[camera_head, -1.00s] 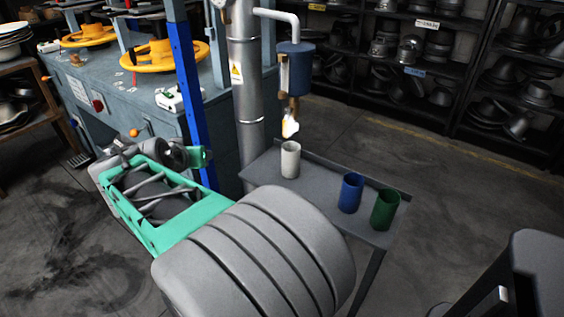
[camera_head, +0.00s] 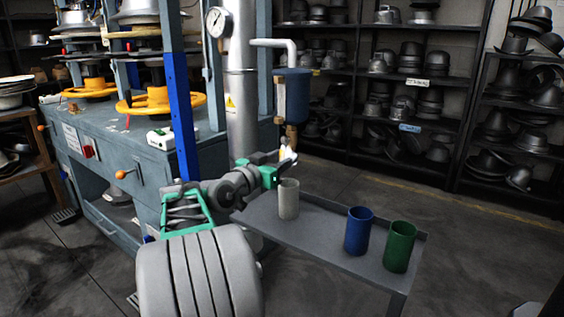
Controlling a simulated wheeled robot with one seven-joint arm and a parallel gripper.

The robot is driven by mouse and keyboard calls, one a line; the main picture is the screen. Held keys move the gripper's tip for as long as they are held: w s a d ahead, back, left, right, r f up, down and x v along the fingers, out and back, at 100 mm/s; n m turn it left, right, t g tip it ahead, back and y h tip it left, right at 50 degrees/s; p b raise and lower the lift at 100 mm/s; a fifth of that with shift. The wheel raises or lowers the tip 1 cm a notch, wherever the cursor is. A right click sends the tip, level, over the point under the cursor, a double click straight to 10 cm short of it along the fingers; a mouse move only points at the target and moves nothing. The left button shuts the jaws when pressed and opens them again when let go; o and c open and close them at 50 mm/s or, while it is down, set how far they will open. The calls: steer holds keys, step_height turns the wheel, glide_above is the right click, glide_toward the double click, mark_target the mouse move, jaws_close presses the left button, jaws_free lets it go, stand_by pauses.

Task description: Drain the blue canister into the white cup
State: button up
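The blue canister (camera_head: 297,97) hangs from a pipe beside the grey column, with a sight tube on its left side and a brass outlet with a pale tip below it. The white cup (camera_head: 289,203) stands upright on the grey shelf, under the outlet. My gripper (camera_head: 284,166) reaches in from the left, close to the canister's outlet and just above the white cup. Its fingers are small and partly merge with the outlet, so I cannot tell whether they touch it or how far apart they are.
A blue cup (camera_head: 358,232) and a green cup (camera_head: 399,247) stand on the shelf (camera_head: 313,235) to the right of the white one. A blue press machine (camera_head: 108,135) is at the left. Racks of metal hat moulds (camera_head: 408,100) stand behind. The floor at the right is clear.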

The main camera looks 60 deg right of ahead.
jaws_close()
stand_by(0.4)
stand_by(1.0)
